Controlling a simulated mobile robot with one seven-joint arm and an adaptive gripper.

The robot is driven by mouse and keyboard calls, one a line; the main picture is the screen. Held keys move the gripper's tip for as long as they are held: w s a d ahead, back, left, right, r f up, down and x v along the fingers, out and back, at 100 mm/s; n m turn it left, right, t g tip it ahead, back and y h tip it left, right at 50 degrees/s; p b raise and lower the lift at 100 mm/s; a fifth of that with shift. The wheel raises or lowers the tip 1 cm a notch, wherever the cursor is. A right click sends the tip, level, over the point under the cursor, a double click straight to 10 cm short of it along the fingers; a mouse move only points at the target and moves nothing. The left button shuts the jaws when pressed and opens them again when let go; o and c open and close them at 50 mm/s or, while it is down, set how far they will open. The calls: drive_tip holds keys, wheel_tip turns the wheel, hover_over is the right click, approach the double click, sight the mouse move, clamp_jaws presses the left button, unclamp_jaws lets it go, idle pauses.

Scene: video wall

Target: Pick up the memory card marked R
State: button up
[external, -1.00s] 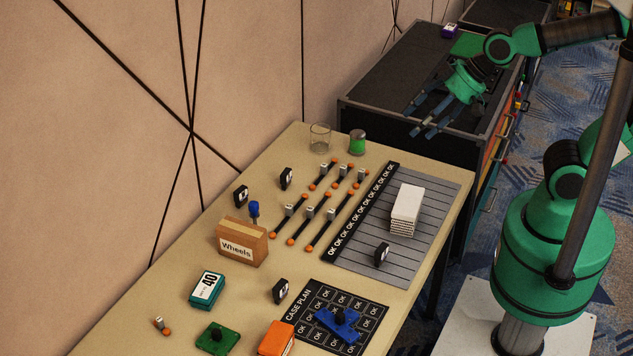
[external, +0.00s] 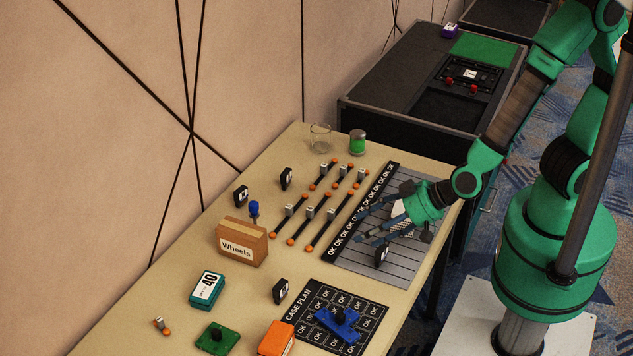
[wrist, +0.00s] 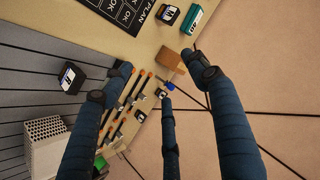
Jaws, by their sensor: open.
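Several small black cards with white labels stand on the tan table: two near the wall (external: 241,195) (external: 286,178), one beside the case plan mat (external: 280,291) and one on the grey slatted mat (external: 382,254). The labels are too small to tell which bears an R. My gripper (external: 364,228), with dark blue fingers, is over the slatted mat, just above and left of the card there. Its fingers are spread and empty. In the wrist view, my gripper (wrist: 163,78) frames the table, and a labelled black card (wrist: 71,77) lies left of the left finger.
A white stack (external: 399,208) on the slatted mat is partly hidden by my gripper. Left of the mat are rods with orange ends (external: 322,221) and a Wheels box (external: 241,243). A blue part (external: 337,324) lies on the case plan mat (external: 372,318). A glass (external: 320,138) stands at the back.

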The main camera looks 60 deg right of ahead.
drive_tip(key=s+d+f+t+h, duration=0.2)
drive_tip(key=s+f, duration=0.3)
drive_tip(key=f, duration=0.4)
drive_tip(key=t+h+p, duration=0.1)
drive_tip(key=t+h, duration=0.1)
drive_tip(key=h, duration=0.1)
approach(385, 252)
drive_tip(key=shift+w+a+f, duration=0.1)
drive_tip(key=shift+w+f, duration=0.1)
drive_tip(key=shift+w, duration=0.5)
drive_tip(key=shift+s+d, duration=0.1)
drive_tip(key=shift+d, duration=0.2)
drive_tip(key=shift+f, duration=0.1)
drive_tip(key=shift+b+x, duration=0.45)
drive_tip(key=shift+x, duration=0.8)
drive_tip(key=shift+b+x, duration=0.85)
drive_tip(key=shift+x, duration=1.65)
